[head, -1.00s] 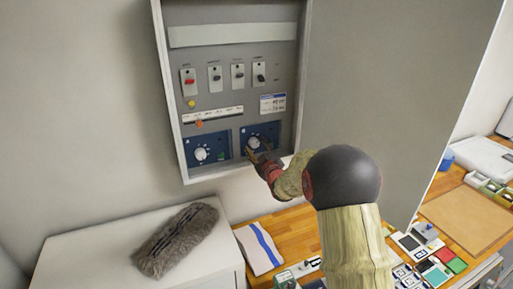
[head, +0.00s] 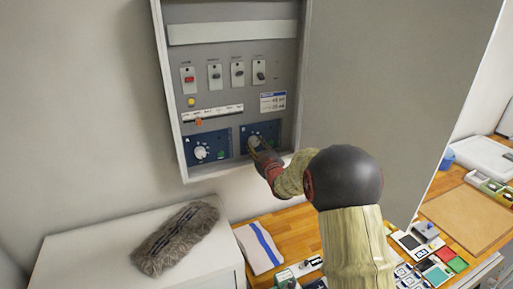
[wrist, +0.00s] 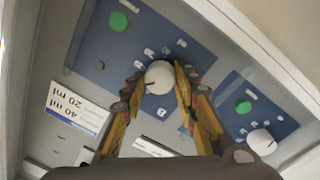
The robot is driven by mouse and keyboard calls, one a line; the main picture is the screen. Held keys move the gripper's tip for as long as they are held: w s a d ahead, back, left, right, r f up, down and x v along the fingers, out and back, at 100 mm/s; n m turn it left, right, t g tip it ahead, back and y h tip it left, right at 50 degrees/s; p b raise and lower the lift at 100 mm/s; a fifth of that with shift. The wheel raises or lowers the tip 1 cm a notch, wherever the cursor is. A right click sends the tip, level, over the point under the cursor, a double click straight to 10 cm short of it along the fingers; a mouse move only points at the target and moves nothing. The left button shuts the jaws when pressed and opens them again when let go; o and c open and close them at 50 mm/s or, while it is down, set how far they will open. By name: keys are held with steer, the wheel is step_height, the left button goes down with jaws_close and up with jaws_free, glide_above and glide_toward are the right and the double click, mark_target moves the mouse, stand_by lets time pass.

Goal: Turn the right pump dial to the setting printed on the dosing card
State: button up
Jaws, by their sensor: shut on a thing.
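The right pump dial (head: 252,140) is a white round knob on a blue panel, largely hidden by my gripper (head: 262,153) in the head view. In the wrist view, which is turned nearly upside down, the dial (wrist: 159,72) sits between my two fingertips, and my gripper (wrist: 159,82) is shut on it. A short dark mark shows on the dial's face; the printed numbers around it are too small to read surely. The white dosing card (head: 272,102) with a blue header is above the right panel. In the wrist view the card (wrist: 77,108) shows 40 ml and 20 ml.
The left pump dial (head: 201,152) is on its own blue panel beside a green button. A row of switches (head: 237,74) and a slider strip (head: 212,111) are above. The cabinet's raised frame (head: 299,75) edges the panel. A grey furry roll (head: 175,238) lies below.

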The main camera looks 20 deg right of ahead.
steer(key=m+b, duration=0.3)
steer(key=shift+f+b, duration=0.2)
steer(key=shift+b, duration=0.1)
steer(key=shift+r+m+b, duration=0.15)
steer(key=shift+m+b, duration=0.6)
steer(key=shift+m, duration=1.25)
steer(key=shift+g, duration=0.3)
steer(key=o, duration=1.2)
steer(key=shift+c, duration=0.2)
steer(key=s, duration=1.2)
steer(key=shift+a+r, duration=0.25)
steer(key=shift+a, duration=0.05)
